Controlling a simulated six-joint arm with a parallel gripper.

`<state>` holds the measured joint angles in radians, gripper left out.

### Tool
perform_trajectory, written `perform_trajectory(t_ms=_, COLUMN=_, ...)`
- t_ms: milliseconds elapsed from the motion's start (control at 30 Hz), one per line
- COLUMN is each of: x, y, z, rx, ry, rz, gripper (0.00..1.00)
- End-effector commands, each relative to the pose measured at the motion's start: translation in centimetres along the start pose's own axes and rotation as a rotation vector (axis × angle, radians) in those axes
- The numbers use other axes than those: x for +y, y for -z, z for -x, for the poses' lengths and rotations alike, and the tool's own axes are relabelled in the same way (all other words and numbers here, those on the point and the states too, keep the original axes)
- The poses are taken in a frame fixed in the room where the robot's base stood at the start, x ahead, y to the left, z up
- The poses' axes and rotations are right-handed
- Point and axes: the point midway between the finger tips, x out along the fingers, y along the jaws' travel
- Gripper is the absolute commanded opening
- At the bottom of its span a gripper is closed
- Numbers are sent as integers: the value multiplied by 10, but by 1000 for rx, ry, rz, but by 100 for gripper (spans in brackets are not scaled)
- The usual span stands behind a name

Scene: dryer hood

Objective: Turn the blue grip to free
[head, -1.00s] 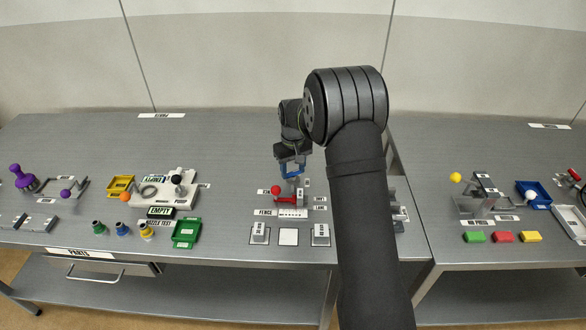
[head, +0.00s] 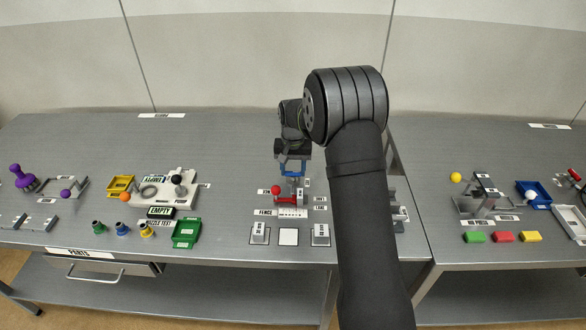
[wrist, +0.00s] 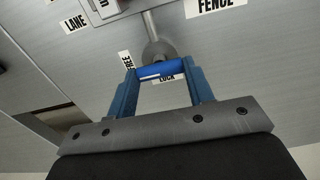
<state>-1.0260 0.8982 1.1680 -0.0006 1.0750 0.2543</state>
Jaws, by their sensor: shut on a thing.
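The blue grip (wrist: 158,72) is a short blue bar between the two blue fingers of my gripper (wrist: 160,76), seen in the wrist view. My gripper is shut on it. The grip sits at the end of a grey metal lever (wrist: 153,38) with a rounded base. A LOCK label (wrist: 167,78) lies right by the grip, partly covered by it. A FREE label (wrist: 126,60), partly hidden by a finger, lies to the left. In the head view my gripper (head: 292,172) is low behind the red-handled fixture, and the grip cannot be made out apart from the blue fingers.
The bench behind my gripper is bare.

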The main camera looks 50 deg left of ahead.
Motion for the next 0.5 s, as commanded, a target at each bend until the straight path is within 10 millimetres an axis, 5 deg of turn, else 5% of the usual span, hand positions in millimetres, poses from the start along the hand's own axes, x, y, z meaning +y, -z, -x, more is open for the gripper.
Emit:
perform_trajectory(t_ms=333, x=0, y=0, z=0, rx=0, ry=1, rz=-4, gripper=25)
perform_trajectory(t_ms=367, x=0, y=0, z=0, rx=0, ry=1, rz=-4, gripper=53)
perform_trajectory(t_ms=433, x=0, y=0, z=0, rx=0, ry=1, rz=-4, gripper=67)
perform_trajectory(t_ms=500, x=0, y=0, z=0, rx=0, ry=1, rz=-3, gripper=69)
